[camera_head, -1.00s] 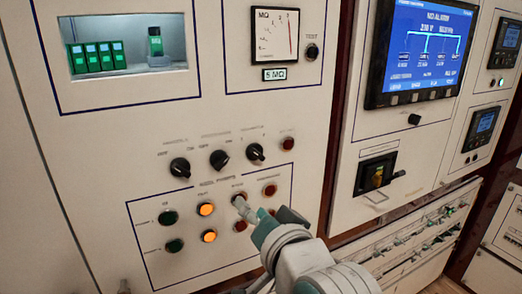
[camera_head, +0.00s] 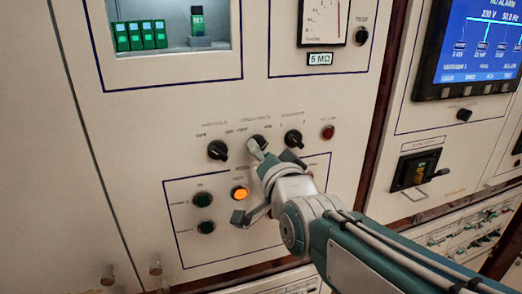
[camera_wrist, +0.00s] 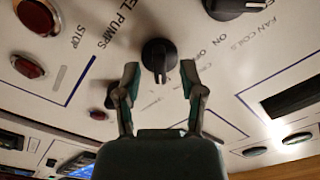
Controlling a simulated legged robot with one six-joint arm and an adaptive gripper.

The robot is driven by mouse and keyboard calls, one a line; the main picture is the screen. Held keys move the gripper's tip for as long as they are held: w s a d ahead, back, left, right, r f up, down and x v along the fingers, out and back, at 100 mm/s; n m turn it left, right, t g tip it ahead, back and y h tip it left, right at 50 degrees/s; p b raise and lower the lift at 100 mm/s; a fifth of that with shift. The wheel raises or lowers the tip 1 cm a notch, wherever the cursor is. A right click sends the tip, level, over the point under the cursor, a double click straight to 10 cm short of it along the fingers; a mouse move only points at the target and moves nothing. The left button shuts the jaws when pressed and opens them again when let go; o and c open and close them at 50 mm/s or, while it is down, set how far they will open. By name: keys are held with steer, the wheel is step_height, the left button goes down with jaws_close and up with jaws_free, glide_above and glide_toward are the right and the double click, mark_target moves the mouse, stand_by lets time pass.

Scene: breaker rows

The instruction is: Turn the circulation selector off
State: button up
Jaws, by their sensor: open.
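Three black rotary selectors sit in a row on the pale panel: a left selector (camera_head: 217,150), a middle one (camera_head: 258,144) and a right one (camera_head: 293,138). Their labels are too small to read in the head view, so I cannot tell there which is circulation. My gripper (camera_head: 250,182) is open, with its upper finger at the middle selector, partly hiding it. In the wrist view, a black selector knob (camera_wrist: 158,55) shows between the tips of my open gripper (camera_wrist: 159,73), its pointer down in the picture. Contact cannot be told.
Below the selectors are an orange lit lamp (camera_head: 239,193) and green buttons (camera_head: 203,200). A red button (camera_head: 328,132) is at the right. The wrist view shows a "FAN COILS" selector (camera_wrist: 236,6) and a red "FUEL PUMPS STOP" button (camera_wrist: 38,15).

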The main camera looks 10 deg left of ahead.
steer(key=shift+w+a, duration=0.25)
steer(key=shift+w, duration=0.2)
jaws_close()
steer(key=shift+n, duration=0.3)
steer(key=n, duration=1.7)
steer(key=shift+n, duration=0.3)
